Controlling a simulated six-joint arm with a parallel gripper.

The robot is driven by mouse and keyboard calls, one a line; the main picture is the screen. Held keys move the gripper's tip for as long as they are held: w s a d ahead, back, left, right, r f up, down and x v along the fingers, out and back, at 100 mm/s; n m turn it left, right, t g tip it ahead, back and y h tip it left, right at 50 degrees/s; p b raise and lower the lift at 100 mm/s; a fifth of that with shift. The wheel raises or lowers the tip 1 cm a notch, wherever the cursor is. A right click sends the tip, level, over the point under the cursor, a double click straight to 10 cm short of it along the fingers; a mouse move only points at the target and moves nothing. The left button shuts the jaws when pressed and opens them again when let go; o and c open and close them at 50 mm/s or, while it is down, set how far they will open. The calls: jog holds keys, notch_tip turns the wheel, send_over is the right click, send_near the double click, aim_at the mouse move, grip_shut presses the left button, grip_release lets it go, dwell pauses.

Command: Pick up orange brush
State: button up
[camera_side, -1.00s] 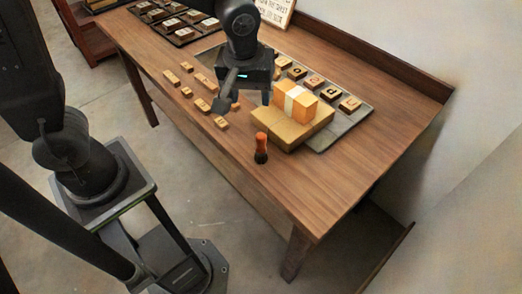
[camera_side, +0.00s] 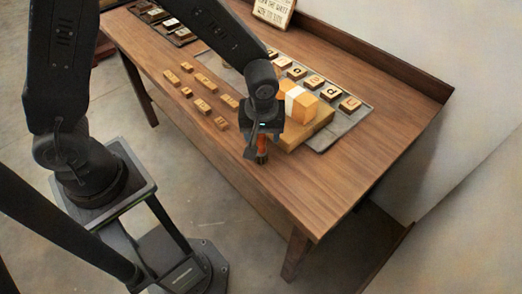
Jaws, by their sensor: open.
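The orange brush (camera_side: 262,150) stands upright on the wooden table near its front edge, with its dark end down. Its orange upper part is partly hidden by my gripper. My gripper (camera_side: 263,144) is open and points down over the brush, with a finger beside the orange part. From this side I cannot tell whether the fingers touch it.
A tan box (camera_side: 308,130) carrying an orange block with a white band (camera_side: 297,103) stands just right of the gripper. Several small wooden blocks (camera_side: 201,104) lie to the left. A tray of letter blocks (camera_side: 354,117) is behind. The table's right end (camera_side: 370,150) is clear.

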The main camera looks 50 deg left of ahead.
aim_at(261, 142)
jog(key=f, duration=0.4)
jog(key=shift+w+a+f, duration=0.1)
jog(key=shift+w+a, duration=0.05)
jog(key=shift+a, duration=0.15)
jog(key=shift+c, duration=0.3)
jog(key=c, duration=1)
jog(key=shift+o, duration=0.2)
